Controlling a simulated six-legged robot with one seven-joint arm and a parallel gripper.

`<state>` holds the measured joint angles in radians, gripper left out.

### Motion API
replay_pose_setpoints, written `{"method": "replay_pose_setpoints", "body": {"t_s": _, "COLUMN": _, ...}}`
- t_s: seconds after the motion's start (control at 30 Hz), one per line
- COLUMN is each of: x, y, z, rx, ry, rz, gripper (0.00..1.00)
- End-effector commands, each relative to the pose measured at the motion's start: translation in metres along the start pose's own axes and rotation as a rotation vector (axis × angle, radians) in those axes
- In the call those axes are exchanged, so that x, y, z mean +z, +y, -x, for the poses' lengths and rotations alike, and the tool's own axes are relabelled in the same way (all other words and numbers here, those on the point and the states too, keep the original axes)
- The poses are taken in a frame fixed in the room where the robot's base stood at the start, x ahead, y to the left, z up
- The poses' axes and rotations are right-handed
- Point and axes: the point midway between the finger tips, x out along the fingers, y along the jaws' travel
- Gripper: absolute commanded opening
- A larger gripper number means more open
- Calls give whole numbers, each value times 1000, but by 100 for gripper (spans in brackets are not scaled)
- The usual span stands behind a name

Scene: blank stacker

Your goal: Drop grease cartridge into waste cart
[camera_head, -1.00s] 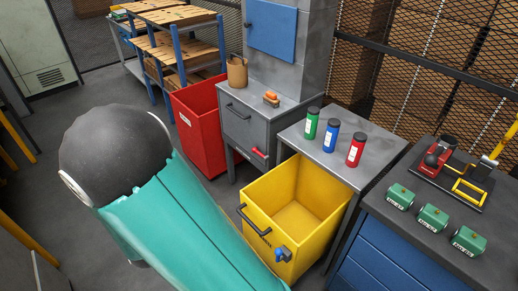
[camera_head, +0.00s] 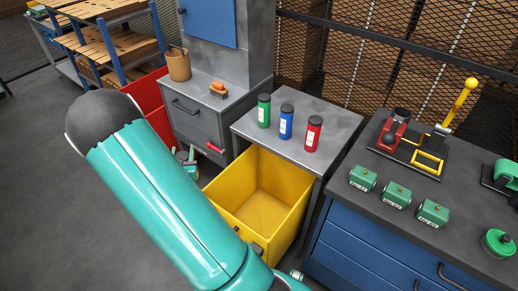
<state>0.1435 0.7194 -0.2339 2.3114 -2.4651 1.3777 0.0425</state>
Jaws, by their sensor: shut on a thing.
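The yellow waste cart (camera_head: 225,190) stands open and empty at the centre, with a dark handle on its front. My teal arm crosses its front left side. What looks like my gripper (camera_head: 188,157) shows small past the arm's right edge, left of the cart and apart from it. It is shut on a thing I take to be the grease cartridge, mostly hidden. A green canister (camera_head: 264,111), a blue canister (camera_head: 286,122) and a red canister (camera_head: 313,134) stand upright on the grey table behind the cart.
A grey cabinet (camera_head: 197,128) and a red bin (camera_head: 150,100) stand behind my arm. A blue-drawer workbench (camera_head: 350,250) at right holds several green blocks and a black fixture (camera_head: 411,145) with a yellow-knobbed lever. Open floor lies at left.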

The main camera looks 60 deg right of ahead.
Motion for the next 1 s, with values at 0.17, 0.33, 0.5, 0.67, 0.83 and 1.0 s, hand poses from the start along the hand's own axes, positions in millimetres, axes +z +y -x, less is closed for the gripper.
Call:
{"method": "replay_pose_setpoints", "body": {"t_s": 0.17, "x": -20, "y": -93, "z": -32, "rx": -200, "ry": 1, "rz": 5, "gripper": 11}}
{"method": "replay_pose_setpoints", "body": {"t_s": 0.33, "x": -36, "y": -182, "z": -47, "rx": -380, "ry": 0, "rz": 4, "gripper": 11}}
{"method": "replay_pose_setpoints", "body": {"t_s": 0.5, "x": -48, "y": -257, "z": -49, "rx": -527, "ry": 0, "rz": 3, "gripper": 11}}
{"method": "replay_pose_setpoints", "body": {"t_s": 0.67, "x": -53, "y": -292, "z": -48, "rx": -595, "ry": -1, "rz": 0, "gripper": 11}}
{"method": "replay_pose_setpoints", "body": {"t_s": 0.83, "x": -60, "y": -299, "z": -47, "rx": -608, "ry": 0, "rz": 1, "gripper": 11}}
{"method": "replay_pose_setpoints", "body": {"t_s": 1.0, "x": -79, "y": -298, "z": -47, "rx": -607, "ry": 2, "rz": 2, "gripper": 11}}
